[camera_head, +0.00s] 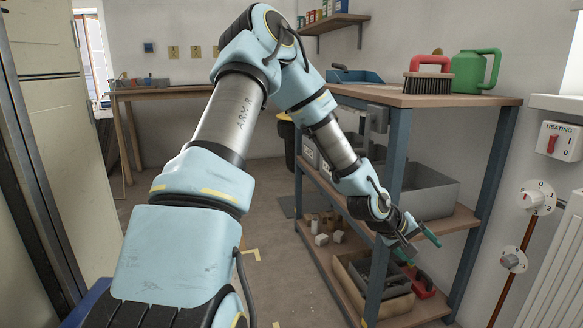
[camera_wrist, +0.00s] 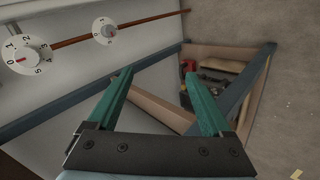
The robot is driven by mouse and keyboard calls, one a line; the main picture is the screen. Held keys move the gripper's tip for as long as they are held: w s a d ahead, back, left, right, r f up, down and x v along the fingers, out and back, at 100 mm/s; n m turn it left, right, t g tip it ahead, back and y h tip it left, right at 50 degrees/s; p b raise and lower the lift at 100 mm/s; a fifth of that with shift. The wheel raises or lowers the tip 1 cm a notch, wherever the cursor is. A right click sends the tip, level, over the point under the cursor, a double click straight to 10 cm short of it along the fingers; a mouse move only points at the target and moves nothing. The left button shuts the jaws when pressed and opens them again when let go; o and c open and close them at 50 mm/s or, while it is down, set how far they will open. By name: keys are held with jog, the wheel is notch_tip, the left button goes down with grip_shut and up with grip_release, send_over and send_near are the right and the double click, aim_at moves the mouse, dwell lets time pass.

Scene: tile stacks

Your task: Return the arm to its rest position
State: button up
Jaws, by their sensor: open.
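My gripper (camera_head: 420,243) is at the end of my outstretched arm, low on the right in the head view, in front of the shelving unit (camera_head: 394,160) and near its front post. Its two green fingers also show in the wrist view (camera_wrist: 165,100), spread apart with nothing between them. Beyond the fingers, the wrist view shows blue frame bars and part of a shelf. Whether the fingers touch the unit, I cannot tell.
The unit's top holds a red brush (camera_head: 428,76) and a green watering can (camera_head: 476,71). A wooden box (camera_head: 345,275) and small blocks (camera_head: 322,239) sit on the lower shelf. Heating dials (camera_head: 538,198) are on the right wall. Floor (camera_head: 285,270) left of the unit is mostly clear.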

jog(key=w+a+m+y, duration=0.15)
jog(key=a+y, duration=0.25)
jog(key=a, duration=0.9)
jog(key=s+a+r+y, duration=0.2)
jog(key=s+a+r, duration=0.1)
jog(key=a, duration=0.6)
jog(key=s+a+r+y, duration=0.1)
jog(key=s+a+r, duration=0.2)
jog(key=a, duration=0.6)
jog(key=s+a+r+y, duration=0.2)
jog(key=a+r, duration=0.2)
jog(key=a, duration=0.5)
notch_tip(320, 180, up, 31)
jog(key=p, duration=3.2)
jog(key=shift+d+f+n+g, duration=0.2)
jog(key=shift+d+n+g, duration=0.05)
jog(key=shift+n+g, duration=0.1)
jog(key=shift+c, duration=0.2)
